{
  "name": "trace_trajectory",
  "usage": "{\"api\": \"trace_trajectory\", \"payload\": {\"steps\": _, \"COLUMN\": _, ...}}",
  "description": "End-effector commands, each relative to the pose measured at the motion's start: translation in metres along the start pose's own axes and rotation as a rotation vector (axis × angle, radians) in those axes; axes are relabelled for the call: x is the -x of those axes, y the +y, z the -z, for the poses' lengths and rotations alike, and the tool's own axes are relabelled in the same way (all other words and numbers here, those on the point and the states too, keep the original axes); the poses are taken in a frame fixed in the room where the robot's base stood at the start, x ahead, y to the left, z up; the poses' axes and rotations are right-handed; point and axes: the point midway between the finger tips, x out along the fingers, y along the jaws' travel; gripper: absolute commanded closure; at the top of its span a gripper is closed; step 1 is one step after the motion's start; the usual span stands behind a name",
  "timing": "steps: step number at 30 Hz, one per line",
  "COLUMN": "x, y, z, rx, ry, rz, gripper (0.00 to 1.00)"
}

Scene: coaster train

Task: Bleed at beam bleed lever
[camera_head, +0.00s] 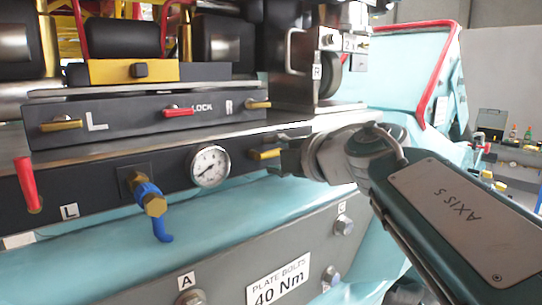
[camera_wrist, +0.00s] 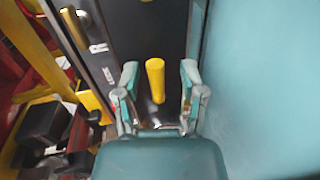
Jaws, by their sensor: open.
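A yellow lever (camera_head: 264,154) sticks out from the dark front beam (camera_head: 100,195), right of the round gauge; I take it to be the beam bleed lever. My gripper (camera_head: 281,153) is at its right side in the head view. In the wrist view, the yellow lever (camera_wrist: 155,80) stands between the two fingers of my gripper (camera_wrist: 158,78), with a gap on each side. The fingers are open and do not appear to touch it. The lever's base is partly hidden by my gripper in the head view.
Above the beam, a dark box (camera_head: 145,118) carries yellow levers and a red lever (camera_head: 178,112) marked LOCK. A teal panel (camera_wrist: 262,90) lies close right of my gripper.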

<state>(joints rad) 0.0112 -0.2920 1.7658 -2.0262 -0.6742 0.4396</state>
Motion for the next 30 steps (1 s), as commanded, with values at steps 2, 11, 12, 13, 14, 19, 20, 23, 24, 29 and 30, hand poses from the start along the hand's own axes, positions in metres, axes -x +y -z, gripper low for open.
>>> {"api": "trace_trajectory", "payload": {"steps": 2, "x": 0.002, "y": 0.001, "z": 0.000, "rx": 0.001, "ry": -0.001, "rz": -0.002, "gripper": 0.47}}
{"api": "trace_trajectory", "payload": {"steps": 11, "x": 0.048, "y": 0.001, "z": -0.002, "rx": 0.002, "ry": -0.008, "rz": -0.003, "gripper": 0.47}}
{"api": "trace_trajectory", "payload": {"steps": 12, "x": 0.057, "y": 0.001, "z": -0.001, "rx": 0.002, "ry": -0.007, "rz": -0.003, "gripper": 0.47}}
{"api": "trace_trajectory", "payload": {"steps": 13, "x": 0.063, "y": 0.000, "z": -0.001, "rx": 0.002, "ry": -0.006, "rz": -0.002, "gripper": 0.47}}
{"api": "trace_trajectory", "payload": {"steps": 14, "x": 0.068, "y": 0.000, "z": -0.001, "rx": 0.001, "ry": -0.007, "rz": -0.002, "gripper": 0.47}}
{"api": "trace_trajectory", "payload": {"steps": 19, "x": 0.096, "y": -0.001, "z": -0.001, "rx": 0.001, "ry": -0.007, "rz": -0.001, "gripper": 0.47}}
{"api": "trace_trajectory", "payload": {"steps": 20, "x": 0.100, "y": -0.001, "z": -0.001, "rx": 0.000, "ry": -0.005, "rz": 0.000, "gripper": 0.47}}
{"api": "trace_trajectory", "payload": {"steps": 23, "x": 0.110, "y": -0.001, "z": -0.001, "rx": -0.001, "ry": -0.004, "rz": 0.000, "gripper": 0.47}}
{"api": "trace_trajectory", "payload": {"steps": 24, "x": 0.113, "y": -0.001, "z": -0.001, "rx": -0.001, "ry": -0.004, "rz": 0.000, "gripper": 0.47}}
{"api": "trace_trajectory", "payload": {"steps": 29, "x": 0.119, "y": -0.001, "z": 0.000, "rx": 0.000, "ry": -0.001, "rz": 0.001, "gripper": 0.47}}
{"api": "trace_trajectory", "payload": {"steps": 30, "x": 0.119, "y": -0.001, "z": 0.000, "rx": 0.000, "ry": -0.001, "rz": 0.001, "gripper": 0.47}}
